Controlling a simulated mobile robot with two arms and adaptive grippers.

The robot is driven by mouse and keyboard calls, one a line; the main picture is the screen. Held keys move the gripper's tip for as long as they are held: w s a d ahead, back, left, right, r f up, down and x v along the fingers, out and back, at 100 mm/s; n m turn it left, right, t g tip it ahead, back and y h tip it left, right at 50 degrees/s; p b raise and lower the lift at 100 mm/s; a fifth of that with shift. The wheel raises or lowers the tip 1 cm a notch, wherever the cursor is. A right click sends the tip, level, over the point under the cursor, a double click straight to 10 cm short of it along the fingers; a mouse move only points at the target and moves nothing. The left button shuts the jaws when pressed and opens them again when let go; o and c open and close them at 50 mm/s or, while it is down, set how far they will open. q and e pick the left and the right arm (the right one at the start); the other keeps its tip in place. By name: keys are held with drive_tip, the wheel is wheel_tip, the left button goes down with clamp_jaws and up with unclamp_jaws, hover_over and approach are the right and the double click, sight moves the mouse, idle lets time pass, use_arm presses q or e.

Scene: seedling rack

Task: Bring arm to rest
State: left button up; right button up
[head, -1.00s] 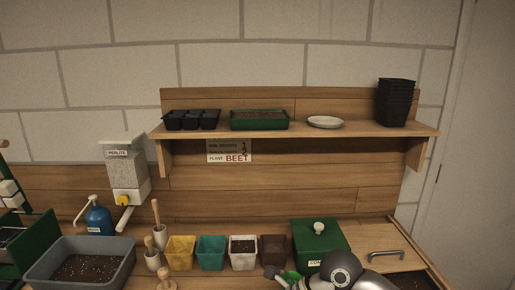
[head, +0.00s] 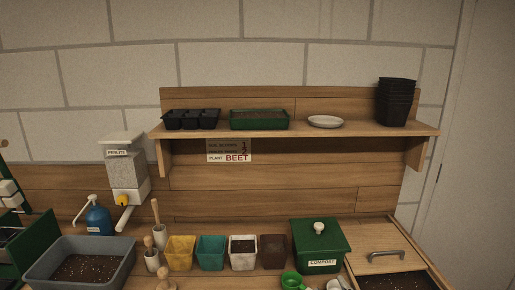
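Neither of my grippers shows in the head view now. A green scoop (head: 292,281) lies on the bench at the bottom edge, in front of the green box labelled COMPOST (head: 321,264). It is partly cut off by the frame, and no gripper is seen on it. A small pale item (head: 338,284) is cut off at the bottom edge beside the scoop; I cannot tell what it is.
Yellow (head: 180,253), teal (head: 210,253), soil-filled white (head: 243,263) and brown (head: 273,252) pots line the bench. A grey soil tub (head: 118,270), blue pump bottle (head: 98,218) and perlite dispenser (head: 125,172) stand left. A shelf (head: 345,130) runs above.

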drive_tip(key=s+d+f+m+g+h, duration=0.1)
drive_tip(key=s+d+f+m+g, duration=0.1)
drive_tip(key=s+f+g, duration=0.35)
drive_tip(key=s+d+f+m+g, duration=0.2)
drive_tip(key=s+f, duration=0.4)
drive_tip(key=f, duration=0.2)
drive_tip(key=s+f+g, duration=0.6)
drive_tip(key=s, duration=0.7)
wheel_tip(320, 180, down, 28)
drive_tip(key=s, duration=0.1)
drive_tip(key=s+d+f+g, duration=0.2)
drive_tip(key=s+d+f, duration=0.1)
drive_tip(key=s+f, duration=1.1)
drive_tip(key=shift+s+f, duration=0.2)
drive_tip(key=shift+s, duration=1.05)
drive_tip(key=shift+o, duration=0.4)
